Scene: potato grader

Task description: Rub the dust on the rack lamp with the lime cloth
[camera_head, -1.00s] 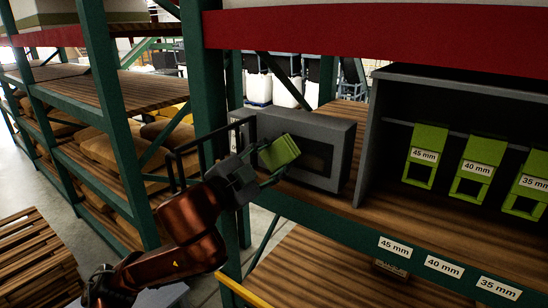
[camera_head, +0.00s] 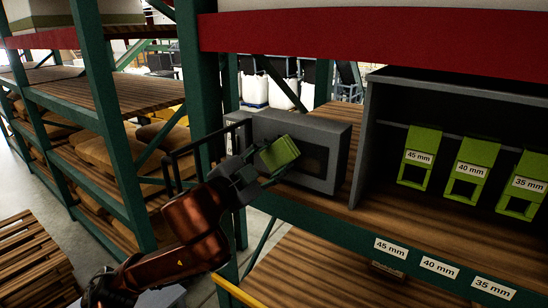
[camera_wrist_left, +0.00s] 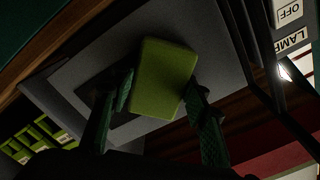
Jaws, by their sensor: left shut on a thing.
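My left gripper (camera_head: 262,165) is shut on a lime block-like cloth (camera_head: 279,153), held in front of a grey box with a dark front panel (camera_head: 328,140) on the rack shelf. In the left wrist view the cloth (camera_wrist_left: 165,78) sits between the two green-padded fingers (camera_wrist_left: 158,108), with the grey box behind it; I cannot tell whether they touch. A label reading LAMP and OFF (camera_wrist_left: 291,25) shows at the right there, near a small bright light (camera_wrist_left: 285,72). I cannot make out dust or clearly identify the lamp. My right gripper is out of view.
A green upright (camera_head: 205,85) and a black frame (camera_head: 172,165) stand close to my left gripper. To the right, an open grey cabinet (camera_head: 362,150) holds lime pieces marked 45 mm (camera_head: 418,155), 40 mm and 35 mm. A red beam (camera_head: 380,38) runs above.

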